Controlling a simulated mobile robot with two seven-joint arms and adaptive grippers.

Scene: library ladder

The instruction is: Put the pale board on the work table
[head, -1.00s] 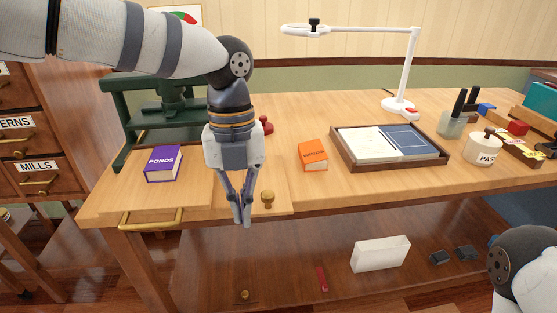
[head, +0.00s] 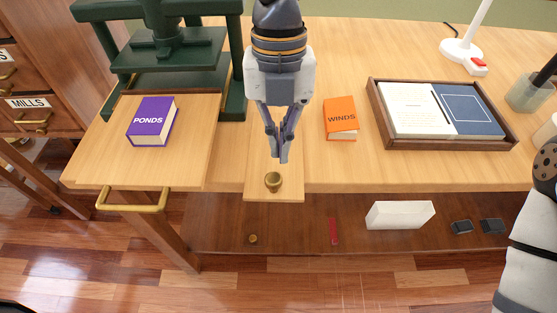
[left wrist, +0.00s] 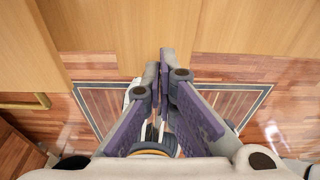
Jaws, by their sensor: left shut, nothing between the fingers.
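No piece is plainly marked as the pale board. A pale white slab (head: 400,214) lies on the low shelf under the work table (head: 340,60); whether it is the board I cannot tell. A flat light-wood piece with a brass knob (head: 273,181) sticks out at the table's front edge. My left gripper (head: 283,158) points down just above this piece, behind the knob, with its fingers together and empty. The left wrist view shows the same shut fingers (left wrist: 164,60) near the wood edge. My right arm shows at the right edge; its gripper is out of view.
A purple PONDS book (head: 152,121) rests on a light-wood panel with a brass handle (head: 132,206), before a green press (head: 165,50). An orange WINDS book (head: 340,117) and a dark tray (head: 447,146) holding cream and blue panels stand right of my left gripper.

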